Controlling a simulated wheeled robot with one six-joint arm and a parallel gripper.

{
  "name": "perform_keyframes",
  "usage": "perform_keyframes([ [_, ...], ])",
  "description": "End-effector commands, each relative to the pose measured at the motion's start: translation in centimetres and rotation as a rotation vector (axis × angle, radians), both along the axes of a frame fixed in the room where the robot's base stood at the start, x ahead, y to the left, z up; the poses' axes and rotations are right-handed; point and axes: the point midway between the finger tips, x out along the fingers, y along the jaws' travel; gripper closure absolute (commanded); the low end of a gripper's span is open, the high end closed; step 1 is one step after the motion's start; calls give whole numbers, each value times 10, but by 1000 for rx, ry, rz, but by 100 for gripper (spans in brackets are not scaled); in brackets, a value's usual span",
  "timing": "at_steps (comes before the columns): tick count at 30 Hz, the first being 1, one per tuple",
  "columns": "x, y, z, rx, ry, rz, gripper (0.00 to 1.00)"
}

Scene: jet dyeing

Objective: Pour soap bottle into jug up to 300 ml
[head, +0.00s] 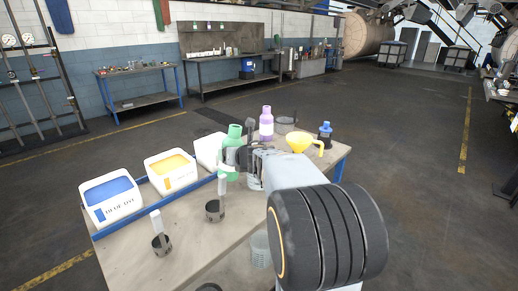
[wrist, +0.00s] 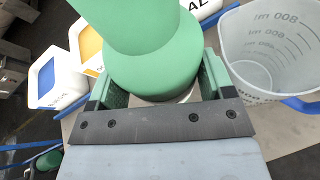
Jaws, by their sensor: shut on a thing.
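My gripper (head: 238,158) is shut on a green bottle (head: 234,133). The bottle looks roughly upright in the head view, at the middle of the table. In the wrist view the green bottle (wrist: 153,58) sits between my gripper's two fingers (wrist: 158,88); no label on it can be read. A clear measuring jug (wrist: 276,52) stands just right of the bottle in the wrist view, apart from it, with millilitre marks up its wall. I see no coloured liquid in it. In the head view the jug is mostly hidden by my arm or cannot be made out.
A blue-dye tub (head: 110,199), a yellow tub (head: 170,171) and a white tub (head: 208,149) line the table's left edge.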

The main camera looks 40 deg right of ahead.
Motion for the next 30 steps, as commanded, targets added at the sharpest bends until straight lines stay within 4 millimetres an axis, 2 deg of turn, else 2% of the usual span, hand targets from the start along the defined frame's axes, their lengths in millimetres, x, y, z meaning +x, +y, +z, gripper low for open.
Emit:
perform_keyframes([
  [30, 0, -2, 17, 112, -12, 0, 69],
])
